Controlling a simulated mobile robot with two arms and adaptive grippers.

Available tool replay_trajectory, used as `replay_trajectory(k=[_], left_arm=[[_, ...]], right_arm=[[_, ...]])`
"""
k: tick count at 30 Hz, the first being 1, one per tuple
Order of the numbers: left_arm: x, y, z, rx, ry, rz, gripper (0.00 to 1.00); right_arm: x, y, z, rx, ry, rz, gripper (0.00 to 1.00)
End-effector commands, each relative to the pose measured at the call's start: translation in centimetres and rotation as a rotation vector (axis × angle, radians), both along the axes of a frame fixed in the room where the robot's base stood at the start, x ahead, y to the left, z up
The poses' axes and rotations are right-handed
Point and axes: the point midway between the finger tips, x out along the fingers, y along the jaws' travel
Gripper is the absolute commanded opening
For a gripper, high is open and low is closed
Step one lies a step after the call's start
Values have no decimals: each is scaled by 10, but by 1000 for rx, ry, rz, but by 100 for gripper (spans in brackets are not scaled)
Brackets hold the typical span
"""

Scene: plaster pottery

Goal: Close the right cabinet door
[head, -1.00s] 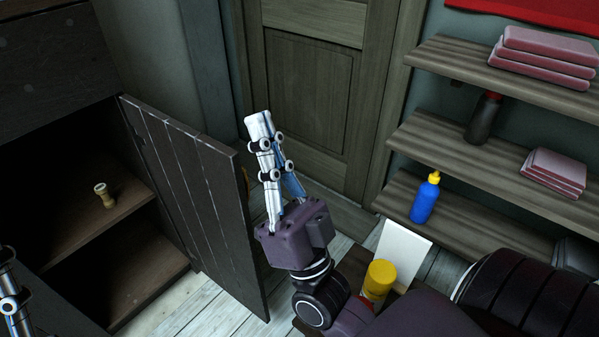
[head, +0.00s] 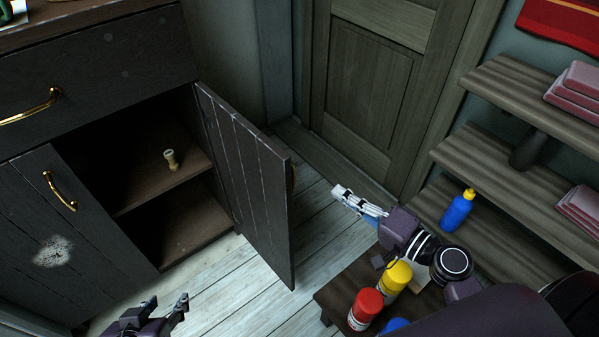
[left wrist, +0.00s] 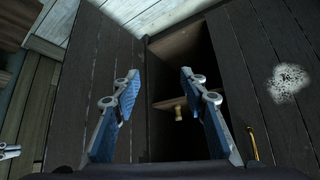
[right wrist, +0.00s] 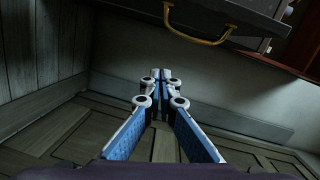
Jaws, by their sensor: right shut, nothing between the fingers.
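The right cabinet door (head: 250,190) is a dark plank panel standing wide open; it also shows in the left wrist view (left wrist: 90,75). A bit of its brass handle (head: 294,178) shows past its edge. My right gripper (head: 338,190) is shut and empty, to the right of the door on its outer side, apart from it in the head view. The right wrist view shows its fingers (right wrist: 160,74) together, below a brass handle (right wrist: 200,35) on a dark panel. My left gripper (head: 167,303) is open and empty, low in front of the cabinet.
The left cabinet door (head: 75,220) is shut. A small wooden piece (head: 170,160) stands on the inner shelf (head: 140,195). A low bench (head: 335,295) holds red (head: 365,308) and yellow (head: 394,277) bottles. Shelves (head: 465,155) stand at right. Bare floor lies before the open door.

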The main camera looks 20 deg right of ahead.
Motion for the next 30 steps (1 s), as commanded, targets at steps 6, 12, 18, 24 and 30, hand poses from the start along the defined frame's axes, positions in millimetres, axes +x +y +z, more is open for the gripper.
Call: replay_trajectory(k=[6, 12, 18, 24, 30], left_arm=[[-76, 24, -23, 68, 326, 26, 40], [-97, 30, -29, 85, 407, 32, 40], [-97, 29, -28, 85, 407, 32, 40], [-97, 29, -24, 84, 406, 32, 40], [-95, 29, -27, 85, 410, 32, 40]], right_arm=[[-31, 1, 33, 196, 39, 144, 0], [-35, 4, 42, 246, 34, 183, 0], [-11, 22, 43, 245, 32, 185, 0], [25, 48, 44, 245, 31, 184, 0], [36, 76, 42, 247, 37, 182, 0]])
